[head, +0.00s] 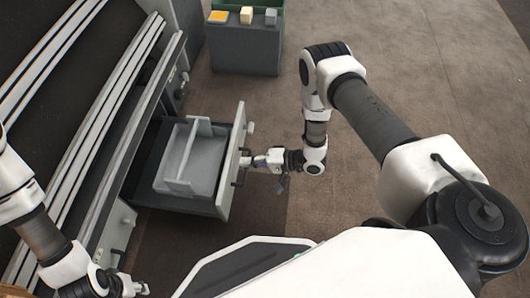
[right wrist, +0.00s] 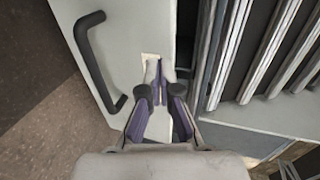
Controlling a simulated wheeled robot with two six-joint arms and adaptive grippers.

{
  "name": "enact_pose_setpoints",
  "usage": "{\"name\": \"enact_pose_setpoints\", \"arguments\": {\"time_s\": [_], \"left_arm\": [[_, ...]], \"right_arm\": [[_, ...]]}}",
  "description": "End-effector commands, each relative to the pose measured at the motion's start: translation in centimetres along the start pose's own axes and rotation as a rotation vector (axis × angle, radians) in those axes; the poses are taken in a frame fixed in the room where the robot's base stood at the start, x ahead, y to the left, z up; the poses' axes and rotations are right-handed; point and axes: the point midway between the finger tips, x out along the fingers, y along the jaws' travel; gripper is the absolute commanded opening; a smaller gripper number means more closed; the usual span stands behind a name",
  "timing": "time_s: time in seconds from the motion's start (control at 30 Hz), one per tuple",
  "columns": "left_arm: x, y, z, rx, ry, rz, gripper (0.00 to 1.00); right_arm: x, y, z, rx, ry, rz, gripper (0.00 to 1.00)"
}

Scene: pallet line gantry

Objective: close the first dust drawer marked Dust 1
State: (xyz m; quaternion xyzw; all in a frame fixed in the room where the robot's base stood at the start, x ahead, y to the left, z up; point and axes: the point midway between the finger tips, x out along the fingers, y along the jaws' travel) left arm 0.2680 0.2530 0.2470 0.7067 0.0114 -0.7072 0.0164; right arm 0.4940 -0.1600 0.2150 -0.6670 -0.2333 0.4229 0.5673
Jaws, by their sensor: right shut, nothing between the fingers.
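The drawer (head: 226,185) is pulled out from the machine on the left, with a grey divided tray (head: 187,158) inside. Its pale front panel also shows in the right wrist view (right wrist: 130,35), with a dark bar handle (right wrist: 91,62). No Dust 1 marking is readable. My right gripper (head: 247,161) is at the outer face of the front panel. In the right wrist view its fingers (right wrist: 157,82) are shut and empty, pointing at the panel beside the handle; whether they touch it I cannot tell. My left gripper (head: 138,289) is at the lower left, its fingers too small to read.
The machine's slatted conveyor (head: 85,150) with metal rails fills the left. The brown floor (head: 420,60) right of the drawer is open apart from my right arm.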

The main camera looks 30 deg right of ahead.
Motion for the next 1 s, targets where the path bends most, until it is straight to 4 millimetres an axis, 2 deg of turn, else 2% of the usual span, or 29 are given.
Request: {"name": "enact_pose_setpoints", "arguments": {"time_s": [0.1,0.2,0.6,0.77,0.87,1.0], "left_arm": [[1.0,0.0,0.0,0.000,0.000,0.000,0.39],[1.1,0.0,0.0,0.000,0.000,0.000,0.39],[1.1,0.0,0.0,0.000,0.000,0.000,0.39],[1.3,0.0,0.0,0.000,0.000,0.000,0.39],[1.6,0.0,0.0,0.000,0.000,0.000,0.39],[2.2,0.0,0.0,0.000,0.000,0.000,0.39]], "right_arm": [[1.7,-0.3,0.0,-0.002,-0.002,0.000,0.00],[2.2,-0.6,-0.1,-0.002,0.001,0.001,0.00],[2.4,-0.8,0.0,-0.001,0.000,0.001,0.00],[3.2,-1.0,0.0,-0.001,0.000,0.001,0.00],[4.3,-1.3,0.1,-0.003,-0.002,0.000,0.00],[6.7,-2.0,0.0,-0.005,-0.002,-0.002,0.00]]}}
